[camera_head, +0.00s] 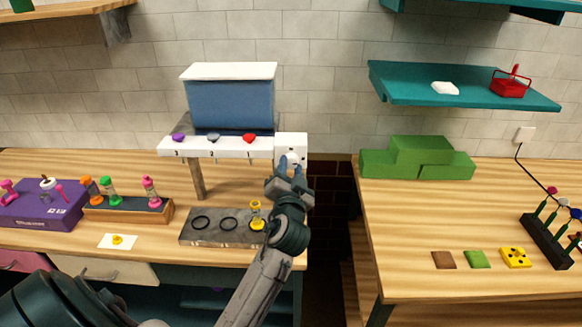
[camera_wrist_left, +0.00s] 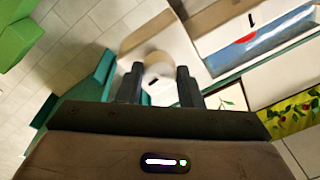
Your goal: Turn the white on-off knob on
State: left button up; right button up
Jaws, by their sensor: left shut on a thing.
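The white on-off knob (camera_head: 292,157) sits on the white panel (camera_head: 291,141) at the right end of the blue-tank dispenser (camera_head: 230,104). My left gripper (camera_head: 290,167) reaches up to the panel and covers much of the knob in the head view. In the left wrist view the knob (camera_wrist_left: 160,84) lies between the two dark fingers of my left gripper (camera_wrist_left: 159,87), which are shut on it. A short dark mark shows on the knob's face. My right gripper is not in view.
Below, a grey tray (camera_head: 187,239) has dark rings and a yellow vase (camera_head: 256,212) close to my left arm. Green blocks (camera_head: 418,160) stand on the right table, across a gap.

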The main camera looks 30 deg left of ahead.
pick_arm(q)
jog(key=shift+r+m, duration=0.1)
jog(key=shift+m, duration=0.6)
jog(key=o, duration=0.8)
jog(key=shift+o, duration=0.9)
jog(key=shift+w+a, duration=0.1)
jog(key=shift+s+f, duration=0.25)
jog(key=shift+s, duration=0.05)
jog(key=r+b+v, duration=0.1)
jog(key=b+v, duration=0.3)
jog(key=v, duration=0.6)
jog(key=shift+f, duration=0.4)
